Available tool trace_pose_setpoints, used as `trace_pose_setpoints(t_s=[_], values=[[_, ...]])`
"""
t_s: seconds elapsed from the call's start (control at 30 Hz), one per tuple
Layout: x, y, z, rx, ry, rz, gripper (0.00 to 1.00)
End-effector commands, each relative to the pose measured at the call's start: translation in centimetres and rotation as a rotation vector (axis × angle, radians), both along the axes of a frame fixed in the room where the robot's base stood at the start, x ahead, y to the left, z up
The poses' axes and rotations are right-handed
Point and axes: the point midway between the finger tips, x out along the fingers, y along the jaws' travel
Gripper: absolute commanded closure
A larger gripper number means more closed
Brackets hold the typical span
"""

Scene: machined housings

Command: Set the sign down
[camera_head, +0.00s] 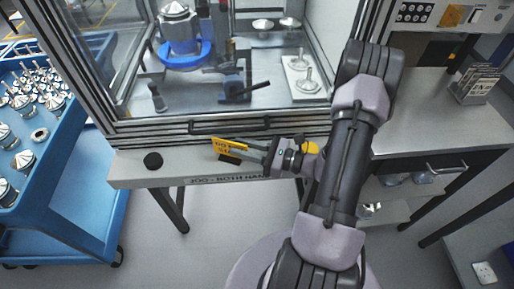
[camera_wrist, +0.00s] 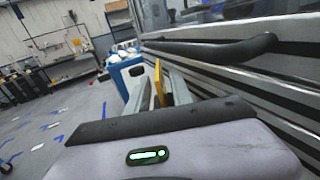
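The yellow sign (camera_head: 226,146) has dark lettering and is at the tip of my gripper (camera_head: 243,150), over the front ledge of the glazed machine. In the wrist view the sign (camera_wrist: 158,82) shows as a thin yellow edge between the two grey fingers, which are shut on it. My gripper (camera_wrist: 162,88) points left along the machine front, just below the dark door handle. A dark piece shows right under the sign; I cannot tell whether they touch.
The ledge (camera_head: 185,173) carries lettering and a black round button (camera_head: 152,160) left of the sign. The door handle (camera_head: 228,125) runs above. A blue cart (camera_head: 70,165) of metal parts stands left. A grey bench (camera_head: 425,110) with a stack of cards (camera_head: 475,83) is right.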

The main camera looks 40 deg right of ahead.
Motion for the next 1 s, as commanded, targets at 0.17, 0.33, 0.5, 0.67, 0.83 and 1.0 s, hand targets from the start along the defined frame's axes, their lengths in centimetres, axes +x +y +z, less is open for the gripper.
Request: trace_pose_setpoints(t_s=[0.17, 0.33, 0.5, 0.67, 0.83, 1.0], values=[[-3.7, -2.6, 0.3, 0.001, -0.001, -0.006, 0.73], [-6.1, -4.1, 0.2, 0.000, 0.000, -0.003, 0.73], [-7.0, -4.6, 0.1, -0.001, -0.001, 0.000, 0.73], [-6.4, -2.9, 1.6, -0.065, 0.005, 0.097, 0.73], [-6.6, 7.0, 7.7, -0.467, 0.025, 0.603, 0.73], [-11.0, 14.7, 12.4, -1.109, -0.052, 1.069, 0.73]])
